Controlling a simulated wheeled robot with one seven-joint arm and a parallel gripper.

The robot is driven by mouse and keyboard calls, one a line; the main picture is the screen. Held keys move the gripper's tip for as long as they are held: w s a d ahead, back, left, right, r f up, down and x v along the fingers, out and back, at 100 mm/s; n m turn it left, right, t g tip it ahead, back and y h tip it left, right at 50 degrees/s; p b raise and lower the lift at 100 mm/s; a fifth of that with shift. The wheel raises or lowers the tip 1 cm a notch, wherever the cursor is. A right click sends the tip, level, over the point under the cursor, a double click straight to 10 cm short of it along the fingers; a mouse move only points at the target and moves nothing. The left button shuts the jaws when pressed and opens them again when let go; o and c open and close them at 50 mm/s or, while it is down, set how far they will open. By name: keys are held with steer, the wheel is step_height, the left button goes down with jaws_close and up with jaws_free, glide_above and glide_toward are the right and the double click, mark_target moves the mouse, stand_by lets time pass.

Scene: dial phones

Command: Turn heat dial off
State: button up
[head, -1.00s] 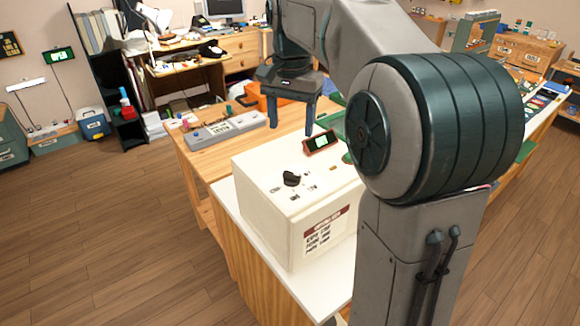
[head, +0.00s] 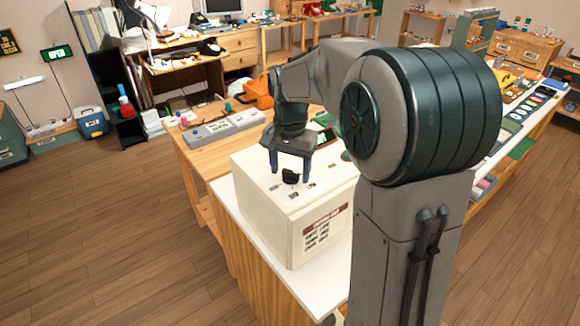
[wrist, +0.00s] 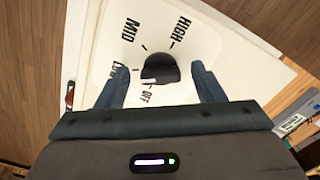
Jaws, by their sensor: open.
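The black heat dial (head: 290,176) sits on top of the cream box (head: 262,213). In the wrist view the dial (wrist: 160,69) lies between my fingers, with labels HIGH, MID, OFF and a partly hidden one around it. The dial's exact pointing is hard to tell. My gripper (head: 290,178) points down over the box top, its fingers one on each side of the dial. In the wrist view my gripper (wrist: 162,82) is open, with a gap between each finger and the dial.
A grey panel (head: 222,130) lies on the wooden table behind. A white counter (head: 228,200) borders the box.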

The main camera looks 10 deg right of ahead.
steer(key=c, duration=1)
steer(key=shift+n, duration=0.3)
steer(key=n, duration=0.5)
steer(key=shift+d+n, duration=0.1)
steer(key=shift+n, duration=0.2)
steer(key=n, duration=0.5)
steer(key=shift+d+n+p, duration=0.15)
steer(key=shift+n+p, duration=0.15)
steer(key=shift+p, duration=0.05)
steer(key=shift+n, duration=0.3)
steer(key=o, duration=1)
